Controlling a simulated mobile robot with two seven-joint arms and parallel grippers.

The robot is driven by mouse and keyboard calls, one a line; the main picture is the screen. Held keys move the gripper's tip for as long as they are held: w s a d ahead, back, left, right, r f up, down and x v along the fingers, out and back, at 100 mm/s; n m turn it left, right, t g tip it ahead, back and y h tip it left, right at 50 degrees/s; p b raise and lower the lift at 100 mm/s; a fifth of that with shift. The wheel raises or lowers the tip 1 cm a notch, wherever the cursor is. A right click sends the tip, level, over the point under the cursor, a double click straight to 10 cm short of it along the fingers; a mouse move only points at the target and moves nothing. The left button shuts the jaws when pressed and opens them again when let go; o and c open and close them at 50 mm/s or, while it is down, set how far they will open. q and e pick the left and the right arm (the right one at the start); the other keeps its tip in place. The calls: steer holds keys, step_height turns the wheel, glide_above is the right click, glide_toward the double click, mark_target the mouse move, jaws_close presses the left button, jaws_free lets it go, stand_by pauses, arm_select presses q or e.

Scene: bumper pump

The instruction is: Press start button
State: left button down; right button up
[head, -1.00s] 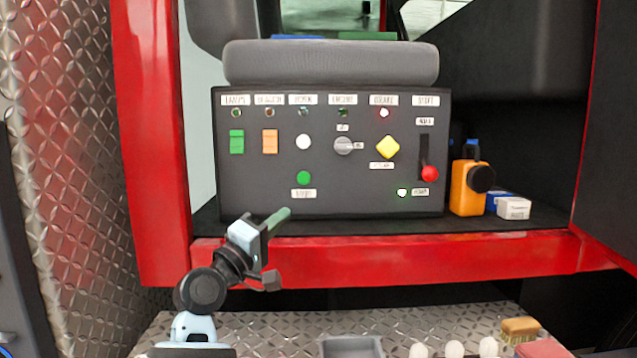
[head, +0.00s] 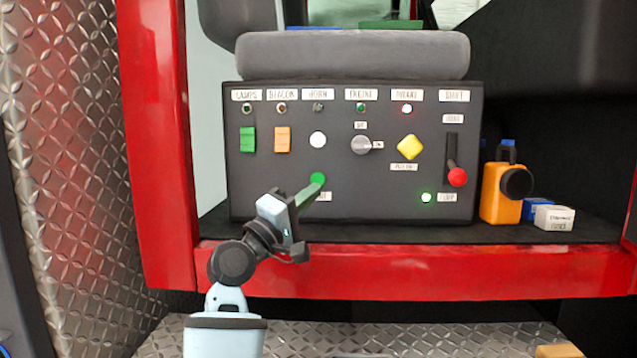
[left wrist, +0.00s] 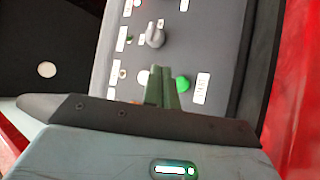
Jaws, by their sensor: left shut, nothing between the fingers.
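The start button is a round green button (head: 318,178) low on the dark control panel (head: 275,200), above a white label that my gripper partly covers. My left gripper (head: 308,192) is shut and empty. Its green fingertips reach up to the button's lower edge in the head view. In the left wrist view the fingertips (left wrist: 163,78) are together, right beside the green button (left wrist: 182,84), with the START label (left wrist: 201,88) past it. I cannot tell whether they touch the button. My right gripper is not in view.
A red sill (head: 400,268) runs below. An orange container (head: 499,193) stands at right.

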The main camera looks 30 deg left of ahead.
mark_target(318, 180)
arm_select(q)
steer(key=w+a+b, duration=0.3)
steer(key=w, duration=0.4)
steer(key=shift+a, duration=0.25)
steer(key=shift+w, duration=0.1)
stand_by(0.6)
stand_by(0.8)
steer(key=shift+w, duration=0.1)
stand_by(0.4)
steer(key=shift+w+a+b, duration=0.2)
steer(key=shift+w+b, duration=0.1)
steer(key=shift+w, duration=0.15)
stand_by(0.4)
